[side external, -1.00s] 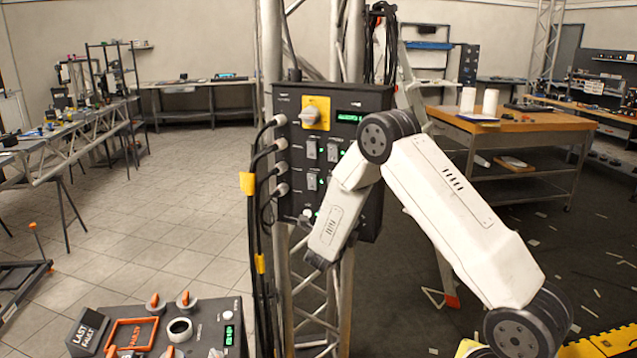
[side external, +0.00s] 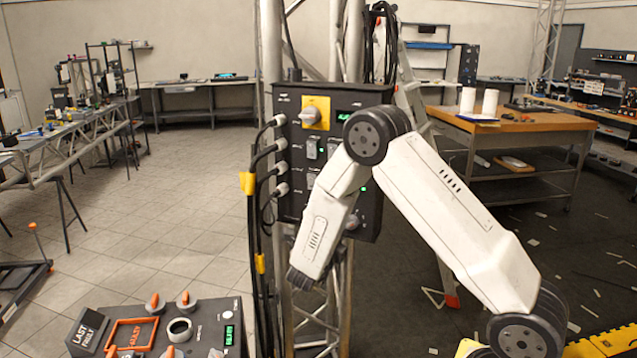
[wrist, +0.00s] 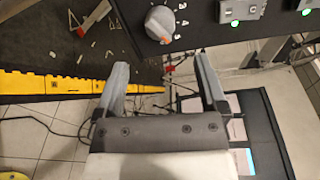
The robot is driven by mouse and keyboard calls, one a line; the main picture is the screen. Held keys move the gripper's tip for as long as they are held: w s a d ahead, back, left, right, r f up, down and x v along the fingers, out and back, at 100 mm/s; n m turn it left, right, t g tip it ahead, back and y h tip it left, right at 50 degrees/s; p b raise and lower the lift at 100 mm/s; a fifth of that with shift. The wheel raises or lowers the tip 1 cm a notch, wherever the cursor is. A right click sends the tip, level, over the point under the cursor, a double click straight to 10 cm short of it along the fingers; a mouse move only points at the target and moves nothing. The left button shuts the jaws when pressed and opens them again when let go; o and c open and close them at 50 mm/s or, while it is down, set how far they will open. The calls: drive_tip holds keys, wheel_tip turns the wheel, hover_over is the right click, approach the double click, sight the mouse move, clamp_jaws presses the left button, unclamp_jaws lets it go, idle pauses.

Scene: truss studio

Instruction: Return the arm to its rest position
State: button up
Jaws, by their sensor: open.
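My gripper (wrist: 158,90) shows in the wrist view with its two grey fingers spread apart and nothing between them. In the side view my white arm is bent at the elbow, and the forearm slants down to the left in front of the black panel box (side external: 292,200). The fingers are small and hard to make out at the lower end of the forearm. The panel box also shows at the top of the wrist view (wrist: 212,22), with a round grey knob (wrist: 160,22) beyond the fingers. The gripper touches nothing that I can see.
The panel box is mounted on a metal truss, with cables and yellow tags (side external: 248,183) on its left. A lower console (side external: 190,308) with orange-marked switches stands at the bottom left. A wooden bench (side external: 520,128) is behind at the right. Tiled floor lies open at the left.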

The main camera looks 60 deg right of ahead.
drive_tip(key=shift+w, duration=0.1)
drive_tip(key=w+a+n+t+y, duration=0.3)
drive_tip(key=a+n+t+y, duration=0.4)
drive_tip(key=a+n+y, duration=1)
drive_tip(key=s+a+n+g, duration=0.2)
drive_tip(key=s+n+g, duration=0.1)
drive_tip(key=s+n, duration=0.5)
drive_tip(key=s+a+n+g, duration=0.1)
drive_tip(key=s+n+g, duration=0.3)
drive_tip(key=s+n, duration=0.4)
drive_tip(key=n, duration=0.2)
drive_tip(key=shift+s+a+f+n, duration=0.3)
drive_tip(key=shift+a+n, duration=0.1)
